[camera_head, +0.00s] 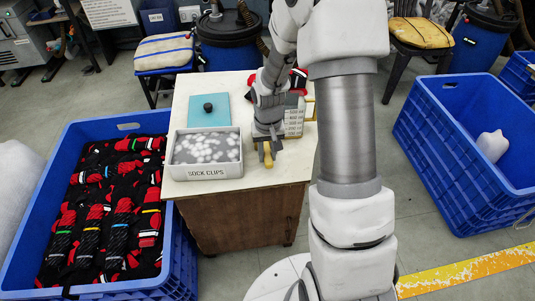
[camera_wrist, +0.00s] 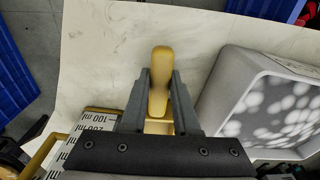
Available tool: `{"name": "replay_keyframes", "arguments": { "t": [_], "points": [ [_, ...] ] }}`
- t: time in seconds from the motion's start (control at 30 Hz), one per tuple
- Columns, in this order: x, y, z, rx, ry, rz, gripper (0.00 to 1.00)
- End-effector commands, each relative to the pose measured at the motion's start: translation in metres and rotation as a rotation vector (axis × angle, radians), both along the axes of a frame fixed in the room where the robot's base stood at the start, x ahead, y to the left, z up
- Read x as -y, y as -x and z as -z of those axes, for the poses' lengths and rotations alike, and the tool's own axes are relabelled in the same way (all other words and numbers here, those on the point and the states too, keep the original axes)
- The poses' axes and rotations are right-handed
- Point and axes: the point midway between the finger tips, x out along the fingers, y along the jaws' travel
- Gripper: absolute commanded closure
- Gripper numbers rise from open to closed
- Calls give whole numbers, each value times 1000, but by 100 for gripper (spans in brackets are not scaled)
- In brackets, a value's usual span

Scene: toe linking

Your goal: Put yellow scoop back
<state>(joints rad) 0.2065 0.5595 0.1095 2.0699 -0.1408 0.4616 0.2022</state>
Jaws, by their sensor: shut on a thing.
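The yellow scoop (camera_wrist: 160,75) is between the two fingers of my gripper (camera_wrist: 160,95) in the wrist view, with its handle pointing away from the palm. Part of the scoop's lower end is hidden by the gripper. In the head view, my gripper (camera_head: 266,143) is shut on the scoop (camera_head: 268,158) over the small table, just right of the sock clips box. The measuring container (camera_head: 294,118) with printed ml marks and a yellow handle stands right behind the gripper; it also shows at the lower left in the wrist view (camera_wrist: 92,124).
The grey SOCK CLIPS box (camera_head: 207,172), full of white clips, sits at the table's left front. A teal lid (camera_head: 209,109) with a black knob lies behind it. Blue crates stand at left (camera_head: 180,262) and right (camera_head: 440,170). The table's front right is bare.

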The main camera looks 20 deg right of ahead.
Motion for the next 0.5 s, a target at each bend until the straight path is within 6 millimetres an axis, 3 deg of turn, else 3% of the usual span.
{"name": "replay_keyframes", "arguments": {
  "t": [0.07, 0.1, 0.27, 0.5],
  "points": [
    [0, 0, 3, 0, 0, 0, 100],
    [0, 0, 4, 0, 0, 0, 69],
    [0, 0, 3, 0, 0, 0, 41],
    [0, 0, 3, 0, 0, 0, 41]
  ]
}}
